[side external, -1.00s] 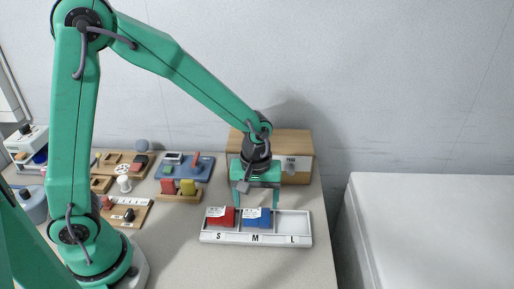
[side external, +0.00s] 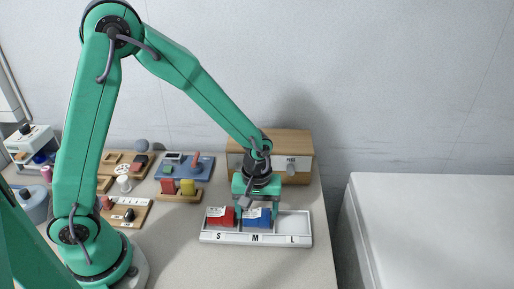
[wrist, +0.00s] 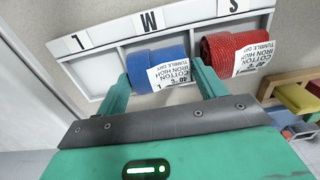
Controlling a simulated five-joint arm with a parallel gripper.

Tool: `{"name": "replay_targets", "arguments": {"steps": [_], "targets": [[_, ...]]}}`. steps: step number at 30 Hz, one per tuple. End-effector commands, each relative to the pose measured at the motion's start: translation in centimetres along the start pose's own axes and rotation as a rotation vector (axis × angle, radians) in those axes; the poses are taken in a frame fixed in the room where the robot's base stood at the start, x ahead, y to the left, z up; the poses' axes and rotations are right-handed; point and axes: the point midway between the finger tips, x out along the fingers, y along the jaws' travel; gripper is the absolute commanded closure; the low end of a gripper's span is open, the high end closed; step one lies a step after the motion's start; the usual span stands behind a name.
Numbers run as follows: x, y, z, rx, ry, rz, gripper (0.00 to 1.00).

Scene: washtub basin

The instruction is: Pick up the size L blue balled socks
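The blue balled socks (side external: 257,220) sit in the middle compartment, marked M, of a white sorting tray (side external: 228,239). Red balled socks (side external: 222,217) lie in the S compartment, also tagged, and show in the wrist view (wrist: 232,50). The L compartment is empty. My gripper (wrist: 160,80) is open, with one finger on each side of the blue socks. Whether the fingers touch them I cannot tell. In the side view my gripper (side external: 256,211) is low over the tray.
A wooden box (side external: 292,145) stands behind my gripper. A wooden holder with red and yellow blocks (side external: 179,191) stands left of the tray. More boards and small items fill the left. A white surface (side external: 430,230) lies right, across a gap.

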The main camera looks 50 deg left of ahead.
Motion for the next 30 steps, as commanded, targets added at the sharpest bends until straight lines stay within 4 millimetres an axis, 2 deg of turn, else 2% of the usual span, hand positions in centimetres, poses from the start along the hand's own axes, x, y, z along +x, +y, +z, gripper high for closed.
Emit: {"name": "replay_targets", "arguments": {"steps": [1, 4, 19, 23, 28, 30], "targets": [[0.0, 0.0, 0.0, 0.0, 0.0, 0.0, 0.41], [0.0, 0.0, 0.0, 0.0, 0.0, 0.0, 0.61], [-0.8, 0.1, 0.0, 0.0, 0.002, 0.003, 0.61], [-1.8, 0.1, -0.1, 0.0, 0.002, 0.004, 0.61], [-4.2, 0.1, -0.1, 0.0, 0.003, 0.006, 0.61], [-4.8, 0.1, 1.1, 0.005, 0.002, 0.003, 0.61]]}}
